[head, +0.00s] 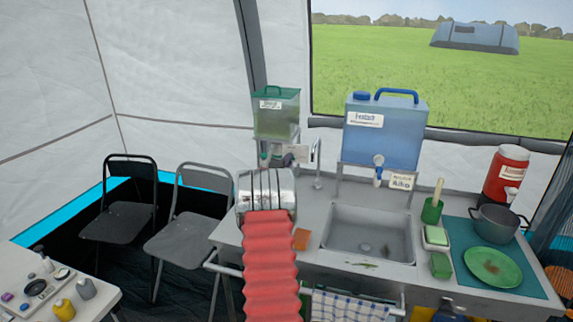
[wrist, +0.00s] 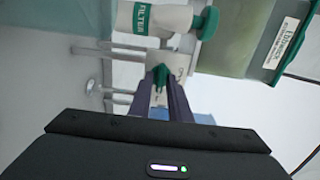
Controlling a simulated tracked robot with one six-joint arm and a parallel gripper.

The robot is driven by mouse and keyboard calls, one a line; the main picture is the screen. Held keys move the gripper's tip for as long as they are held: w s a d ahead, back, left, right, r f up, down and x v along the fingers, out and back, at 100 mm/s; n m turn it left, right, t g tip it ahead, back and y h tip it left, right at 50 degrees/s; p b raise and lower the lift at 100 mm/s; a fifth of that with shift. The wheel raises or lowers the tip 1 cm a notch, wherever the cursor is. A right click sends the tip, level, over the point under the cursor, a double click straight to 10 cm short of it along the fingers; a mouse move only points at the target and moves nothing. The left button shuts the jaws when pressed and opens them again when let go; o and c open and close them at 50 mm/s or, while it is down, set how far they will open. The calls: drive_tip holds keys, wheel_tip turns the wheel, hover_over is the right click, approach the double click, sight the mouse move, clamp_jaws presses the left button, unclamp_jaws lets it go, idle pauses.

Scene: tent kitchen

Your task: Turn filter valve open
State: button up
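The filter, a white cylinder with a green FILTER band (wrist: 140,18), shows at the top of the wrist view with a green knob (wrist: 206,23) at its right end. A small green valve handle (wrist: 160,75) is below it, in front of a pale label card. My gripper (wrist: 162,78) has its two dark fingers at this handle, one on each side, with a narrow gap between them. Whether they press on the handle is not clear. In the head view the valve is mostly hidden behind my wrist, beneath the green-lidded tank (head: 276,115).
A metal faucet (head: 318,160) stands just right of the filter, by the sink (head: 368,232). A blue water tank (head: 385,132) stands on a rack to the right. Folding chairs (head: 185,225) and a small table (head: 62,290) are at the left.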

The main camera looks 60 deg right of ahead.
clamp_jaws()
drive_tip(key=shift+a, duration=0.1)
